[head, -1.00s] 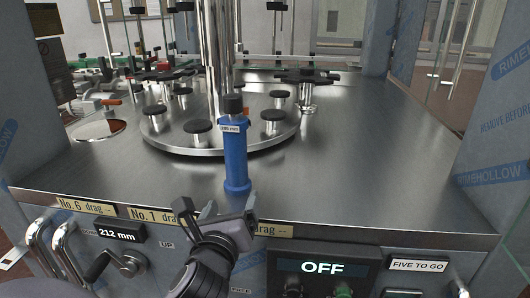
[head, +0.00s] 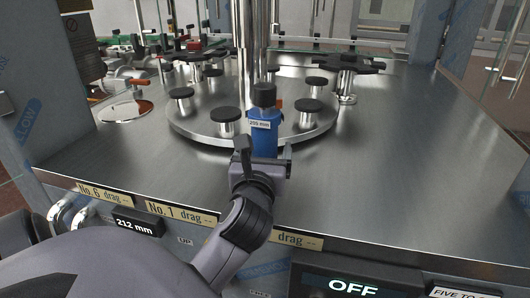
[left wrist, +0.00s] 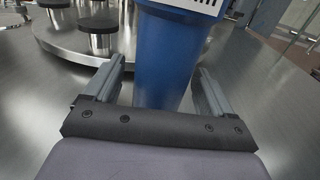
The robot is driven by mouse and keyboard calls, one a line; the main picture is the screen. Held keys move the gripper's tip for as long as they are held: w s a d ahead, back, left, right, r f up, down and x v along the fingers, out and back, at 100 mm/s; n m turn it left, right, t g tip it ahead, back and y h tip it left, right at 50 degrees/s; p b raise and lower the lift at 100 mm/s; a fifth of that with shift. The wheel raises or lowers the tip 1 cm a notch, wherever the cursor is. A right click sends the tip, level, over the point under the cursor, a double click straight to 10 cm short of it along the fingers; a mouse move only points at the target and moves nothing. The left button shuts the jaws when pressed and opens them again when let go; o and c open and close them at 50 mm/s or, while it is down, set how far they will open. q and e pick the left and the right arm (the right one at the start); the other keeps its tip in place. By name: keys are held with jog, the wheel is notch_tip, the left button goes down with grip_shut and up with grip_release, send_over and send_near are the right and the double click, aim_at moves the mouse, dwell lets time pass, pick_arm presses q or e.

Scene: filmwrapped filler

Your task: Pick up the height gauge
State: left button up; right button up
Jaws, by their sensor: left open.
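In the left wrist view the blue body (left wrist: 168,60) stands between the two open fingers (left wrist: 157,88). I see a gap on the left side; whether a finger touches it on the right I cannot tell. My right gripper is not in view.
The turntable (head: 205,135) with several black-capped posts and a central steel column (head: 250,45) stands close behind the gauge. A star-shaped black knob (head: 348,65) stands farther back right. The steel deck (head: 420,150) is clear on the right.

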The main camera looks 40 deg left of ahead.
pick_arm(q)
jog(key=shift+x, duration=1.05)
jog(key=c, duration=1.5)
jog(key=shift+r, duration=0.1)
